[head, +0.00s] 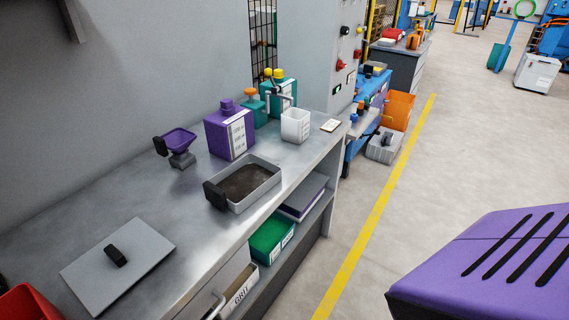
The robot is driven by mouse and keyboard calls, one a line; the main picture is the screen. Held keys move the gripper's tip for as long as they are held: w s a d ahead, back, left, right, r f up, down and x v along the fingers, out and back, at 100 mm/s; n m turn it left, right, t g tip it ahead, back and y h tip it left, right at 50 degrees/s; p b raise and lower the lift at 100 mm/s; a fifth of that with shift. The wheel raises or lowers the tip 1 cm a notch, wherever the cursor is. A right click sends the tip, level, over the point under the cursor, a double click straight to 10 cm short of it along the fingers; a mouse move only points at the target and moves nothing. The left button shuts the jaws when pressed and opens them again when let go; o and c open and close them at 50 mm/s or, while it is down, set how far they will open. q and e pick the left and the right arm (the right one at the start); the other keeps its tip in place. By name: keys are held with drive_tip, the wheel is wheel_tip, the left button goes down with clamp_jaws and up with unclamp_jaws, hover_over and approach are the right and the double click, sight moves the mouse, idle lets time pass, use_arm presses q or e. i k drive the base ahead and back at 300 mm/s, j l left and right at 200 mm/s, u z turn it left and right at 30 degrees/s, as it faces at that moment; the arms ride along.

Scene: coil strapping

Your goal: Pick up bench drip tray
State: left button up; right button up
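The bench drip tray looks to be the grey rectangular tray (268,190) with a dark bottom, on the metal bench top near its front edge. A black handle (214,195) stands at its left end. A flat grey plate (95,277) with a black knob lies further left on the bench, apart from the tray. Neither of my grippers shows in the head view.
A red bin (25,304) is at the lower left. A purple slotted body (490,265) fills the lower right. Bench top (165,205) is clear between plate and tray.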

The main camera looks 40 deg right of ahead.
sight(239, 185)
drive_tip(key=z, duration=0.85)
drive_tip(key=l, duration=0.25)
